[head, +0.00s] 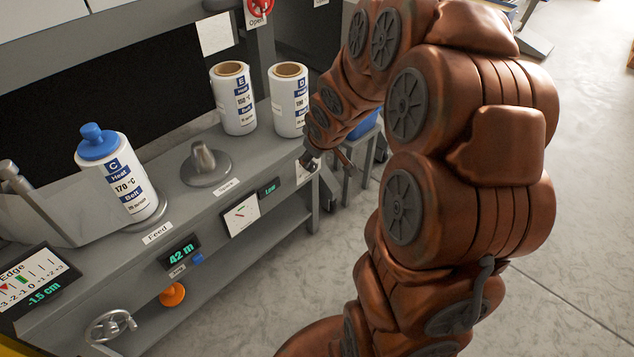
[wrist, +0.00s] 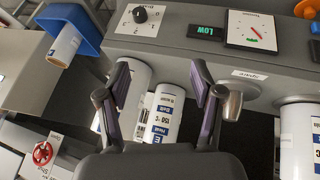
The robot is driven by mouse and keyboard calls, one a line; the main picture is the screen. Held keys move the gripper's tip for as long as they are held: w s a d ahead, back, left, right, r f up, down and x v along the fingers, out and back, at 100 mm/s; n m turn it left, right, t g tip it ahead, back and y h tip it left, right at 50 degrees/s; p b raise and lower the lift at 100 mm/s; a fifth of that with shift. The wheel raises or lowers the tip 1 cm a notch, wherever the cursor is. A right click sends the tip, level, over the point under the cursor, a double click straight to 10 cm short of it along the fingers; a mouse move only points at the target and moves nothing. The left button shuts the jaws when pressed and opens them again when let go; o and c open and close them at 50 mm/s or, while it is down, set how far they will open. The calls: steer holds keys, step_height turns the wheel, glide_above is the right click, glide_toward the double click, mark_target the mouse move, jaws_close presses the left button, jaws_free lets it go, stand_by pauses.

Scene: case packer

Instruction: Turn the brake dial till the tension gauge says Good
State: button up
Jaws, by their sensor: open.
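The brake dial (wrist: 140,14) is a black knob on a white numbered plate, at the top of the wrist view. In the head view its plate (head: 304,173) is mostly hidden behind my gripper. The tension gauge (wrist: 254,31) is a white square with a red needle; the green display (wrist: 206,31) beside it reads LOW. In the head view the gauge (head: 240,214) is on the bench front, its display (head: 270,187) also reading Low. My gripper (wrist: 161,92) is open and empty, apart from the dial; in the head view it (head: 326,160) is by the bench's right end.
Rolls E (head: 234,98) and D (head: 289,100) stand on the bench near my gripper. Roll C (head: 119,177) sits at Feed; the Spare spindle (head: 205,164) is empty. A blue bin (wrist: 70,25) is beside the bench end. Floor at the right is open.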

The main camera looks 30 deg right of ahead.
steer(key=w+d+f+n+t+b, duration=0.1)
steer(key=w+d+f+b, duration=0.15)
steer(key=f, duration=0.25)
steer(key=w+d+f+t+b, duration=0.2)
steer(key=w+f, duration=0.2)
steer(key=n+t+y+b, duration=0.1)
steer(key=t+y+b, duration=0.4)
steer(key=t+b, duration=0.65)
glide_toward(314, 169)
step_height(314, 169, up, 2)
steer(key=g+b, duration=0.2)
steer(key=g, duration=0.1)
steer(key=w, duration=0.2)
steer(key=w+b, duration=0.1)
steer(key=w, duration=0.3)
steer(key=shift+a+r, duration=0.1)
steer(key=shift+a, duration=0.3)
steer(key=shift+w+a+r+b, duration=0.1)
steer(key=shift+w+b, duration=0.35)
steer(key=shift+w, duration=0.65)
steer(key=shift+c, duration=0.2)
